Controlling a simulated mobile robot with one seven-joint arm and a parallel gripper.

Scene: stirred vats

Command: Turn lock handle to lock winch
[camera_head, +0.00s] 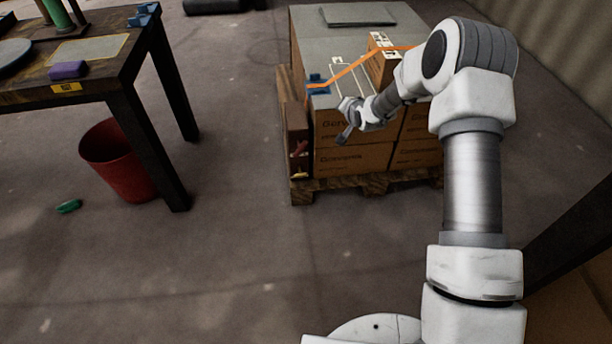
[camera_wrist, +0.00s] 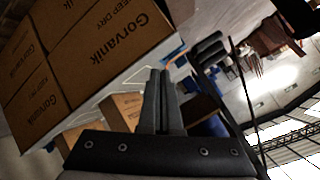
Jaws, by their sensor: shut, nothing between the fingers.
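In the head view my gripper (camera_head: 345,136) is in front of the near face of the stacked cartons, below their top edge. In the wrist view its two dark fingers (camera_wrist: 160,75) lie together, shut and empty. A blue fitting (camera_head: 318,84) sits at the left top edge of the stack, where an orange strap (camera_head: 365,62) ends. It may be the winch; it is up and left of my gripper and apart from it. No lock handle can be made out clearly in either view.
The cartons (camera_head: 352,160) stand on a wooden pallet (camera_head: 345,188). A dark worktable (camera_head: 112,62) with a purple block (camera_head: 68,69) is at the left, beside a red bin (camera_head: 122,165). A green item (camera_head: 69,206) lies on the floor. The floor between is clear.

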